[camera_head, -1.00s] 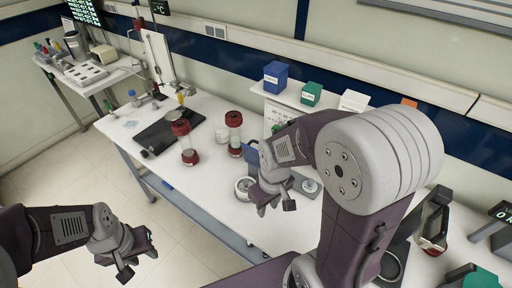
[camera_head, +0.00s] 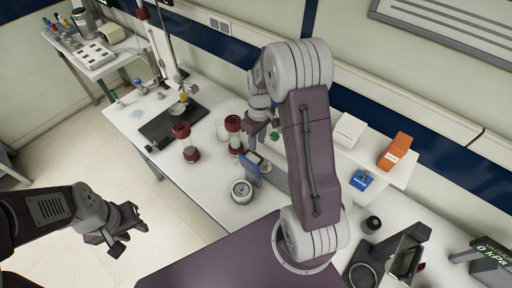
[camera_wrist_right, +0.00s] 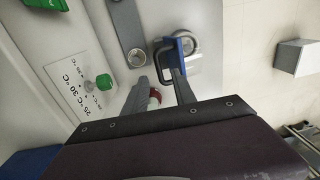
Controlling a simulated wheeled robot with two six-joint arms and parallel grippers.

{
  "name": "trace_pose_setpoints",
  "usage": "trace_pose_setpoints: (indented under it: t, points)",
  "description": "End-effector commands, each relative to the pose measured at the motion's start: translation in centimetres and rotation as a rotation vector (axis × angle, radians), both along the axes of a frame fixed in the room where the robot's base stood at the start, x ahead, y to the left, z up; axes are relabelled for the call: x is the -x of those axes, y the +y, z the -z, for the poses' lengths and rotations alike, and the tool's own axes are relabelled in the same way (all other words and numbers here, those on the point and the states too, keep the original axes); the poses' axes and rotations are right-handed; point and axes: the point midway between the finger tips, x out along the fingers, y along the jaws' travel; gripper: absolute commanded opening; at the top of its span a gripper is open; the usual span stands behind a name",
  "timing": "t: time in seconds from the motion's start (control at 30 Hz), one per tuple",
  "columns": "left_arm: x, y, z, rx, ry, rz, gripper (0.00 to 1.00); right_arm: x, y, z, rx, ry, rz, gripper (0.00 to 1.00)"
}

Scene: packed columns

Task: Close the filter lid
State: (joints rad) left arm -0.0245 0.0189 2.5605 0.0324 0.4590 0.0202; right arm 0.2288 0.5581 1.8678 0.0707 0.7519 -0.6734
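The filter (camera_head: 241,191) is a round pale housing with a ring rim on the white bench, also in the right wrist view (camera_wrist_right: 187,42). A blue upright piece (camera_head: 251,166), apparently its lid, stands raised at its back; the blue part also shows in the right wrist view (camera_wrist_right: 168,62). My right gripper (camera_head: 258,139) is above the bench behind the blue piece. In its wrist view its fingers (camera_wrist_right: 160,80) are apart, with the right fingertip close to the blue part; contact cannot be told. My left gripper (camera_head: 128,230) is open and empty, off the bench's front.
A dark plate (camera_head: 172,126) lies further left. A shelf with a white box (camera_head: 348,131) and an orange box (camera_head: 395,151) is at the back right. The bench left of the filter is mostly clear.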

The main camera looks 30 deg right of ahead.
Motion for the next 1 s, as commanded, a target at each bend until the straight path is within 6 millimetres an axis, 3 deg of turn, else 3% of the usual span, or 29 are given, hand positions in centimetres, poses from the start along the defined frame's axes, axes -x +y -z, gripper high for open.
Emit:
trace_pose_setpoints:
  t: [0.3,0.6,0.7,0.73,1.0]
  points:
    - [0.0,0.0,-1.8,0.000,-0.001,0.000,0.36,0.2,0.3,5.0,0.000,0.002,-0.001,0.32]
    - [0.0,0.0,-1.7,0.000,-0.001,0.000,0.36,0.1,0.3,5.5,0.001,0.000,-0.001,0.32]
    - [0.0,0.0,-1.7,0.000,-0.001,0.000,0.36,0.1,0.3,5.5,0.001,0.000,-0.001,0.04]
    - [0.0,0.0,-1.7,0.000,-0.001,0.000,0.36,0.1,0.3,5.5,0.001,0.000,-0.001,0.00]
    - [0.0,0.0,-1.7,0.000,-0.001,0.000,0.36,0.1,0.3,5.5,0.001,-0.001,0.000,0.00]
